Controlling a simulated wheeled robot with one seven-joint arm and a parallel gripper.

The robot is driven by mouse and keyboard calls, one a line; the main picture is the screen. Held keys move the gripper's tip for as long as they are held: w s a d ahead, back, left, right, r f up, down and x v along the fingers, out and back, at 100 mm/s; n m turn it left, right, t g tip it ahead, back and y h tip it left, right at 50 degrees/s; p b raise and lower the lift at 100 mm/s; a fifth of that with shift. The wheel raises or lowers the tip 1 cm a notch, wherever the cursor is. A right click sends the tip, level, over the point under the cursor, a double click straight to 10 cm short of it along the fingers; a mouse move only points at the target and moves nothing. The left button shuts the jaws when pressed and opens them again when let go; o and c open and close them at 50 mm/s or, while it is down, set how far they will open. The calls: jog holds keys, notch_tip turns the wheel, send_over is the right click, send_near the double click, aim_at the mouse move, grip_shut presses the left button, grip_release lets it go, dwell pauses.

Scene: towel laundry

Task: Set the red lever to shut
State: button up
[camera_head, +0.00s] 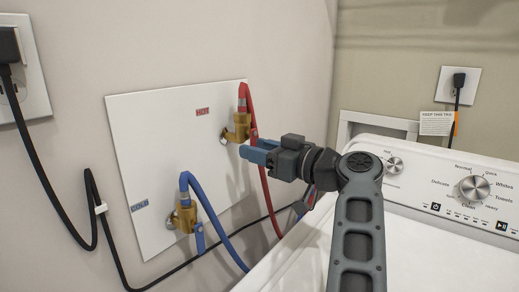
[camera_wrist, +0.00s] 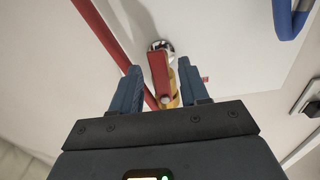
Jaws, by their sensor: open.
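The red lever (camera_wrist: 159,72) is on the brass hot-water valve (camera_head: 240,128), which sits on the white wall plate beside the HOT label. In the wrist view the lever appears between the two blue fingers of my gripper (camera_wrist: 158,66), with gaps on both sides. Contact is not visible. In the head view my gripper (camera_head: 246,153) is just in front of and below the hot valve. It is open and partly hides the lever and hose there, so the lever's exact angle is hard to tell.
A red hose (camera_head: 267,200) runs down beside the hot valve. The cold valve (camera_head: 183,217) with a blue lever (camera_head: 200,238) and blue hose (camera_head: 212,215) is lower left. The white washing machine (camera_head: 430,245) stands at right. A black cable (camera_head: 88,180) hangs along the wall.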

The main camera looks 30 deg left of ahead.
jog(key=shift+c, duration=0.4)
grip_shut()
jog(key=shift+s+a+r+m+p, duration=0.1)
jog(key=shift+s+r+m+p, duration=0.45)
jog(key=shift+m+p, duration=1.65)
jog(key=shift+s+d+r+m+p, duration=0.1)
jog(key=shift+s+r+m+p, duration=0.5)
jog(key=shift+m, duration=3.2)
jog(key=shift+s+a+r+m+p, duration=0.1)
jog(key=shift+s+r+m+p, duration=0.45)
jog(key=shift+m+p, duration=1.65)
jog(key=shift+m+b, duration=0.75)
jog(key=shift+m, duration=0.25)
